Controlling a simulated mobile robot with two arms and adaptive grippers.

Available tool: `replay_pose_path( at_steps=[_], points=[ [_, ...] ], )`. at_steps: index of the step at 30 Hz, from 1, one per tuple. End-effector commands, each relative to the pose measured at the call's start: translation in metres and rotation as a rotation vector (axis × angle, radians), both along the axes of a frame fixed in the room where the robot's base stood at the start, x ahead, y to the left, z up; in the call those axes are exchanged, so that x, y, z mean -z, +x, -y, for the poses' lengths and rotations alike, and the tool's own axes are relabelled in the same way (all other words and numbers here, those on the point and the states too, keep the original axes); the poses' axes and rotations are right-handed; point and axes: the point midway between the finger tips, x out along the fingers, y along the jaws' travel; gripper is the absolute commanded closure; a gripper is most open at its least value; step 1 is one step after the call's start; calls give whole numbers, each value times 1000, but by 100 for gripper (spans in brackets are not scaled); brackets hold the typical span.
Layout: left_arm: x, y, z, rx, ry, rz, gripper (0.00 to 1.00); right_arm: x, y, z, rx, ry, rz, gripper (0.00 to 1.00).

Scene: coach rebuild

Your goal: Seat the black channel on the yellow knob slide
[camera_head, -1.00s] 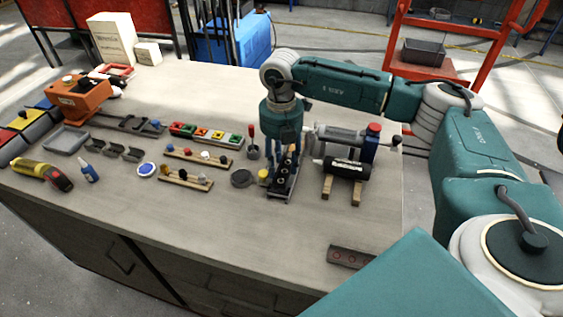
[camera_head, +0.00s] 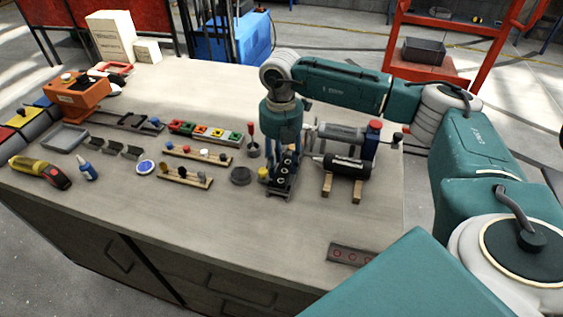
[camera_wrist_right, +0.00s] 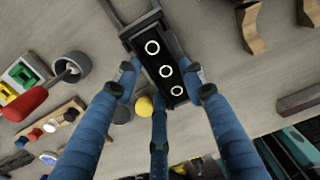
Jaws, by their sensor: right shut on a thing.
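The black channel (camera_head: 282,180), a dark bar with three pale rings on top, is between the fingers of my right gripper (camera_head: 283,160), which is shut on it. In the right wrist view the fingers (camera_wrist_right: 160,82) flank the channel (camera_wrist_right: 165,70). A yellow knob (camera_head: 263,173) of the slide sits just left of the channel; it also shows in the wrist view (camera_wrist_right: 145,105) beside a finger. The slide's body is mostly hidden under the channel and fingers. I cannot tell whether the channel touches it. My left gripper is not in view.
A dark cylinder on wooden blocks (camera_head: 327,186) stands close on the right. A red-handled tool in a round cup (camera_head: 252,150), a dark round disc (camera_head: 241,176) and wooden racks of knobs (camera_head: 185,179) stand on the left.

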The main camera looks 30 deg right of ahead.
Motion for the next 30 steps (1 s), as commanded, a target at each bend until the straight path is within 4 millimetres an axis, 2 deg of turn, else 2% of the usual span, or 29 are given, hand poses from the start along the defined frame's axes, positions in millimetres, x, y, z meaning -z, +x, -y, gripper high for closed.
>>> replay_pose_path(
  at_steps=[24, 25, 28, 30],
  points=[
    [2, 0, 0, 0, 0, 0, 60, 2, 0, 0, 0, 1, 1, 85],
    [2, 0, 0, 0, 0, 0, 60, 2, 0, 0, 0, 1, 1, 56],
    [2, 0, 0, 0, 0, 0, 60, 2, 0, 0, 0, 1, 1, 38],
    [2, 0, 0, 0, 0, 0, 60, 2, 0, 0, 0, 1, 1, 38]
  ],
)
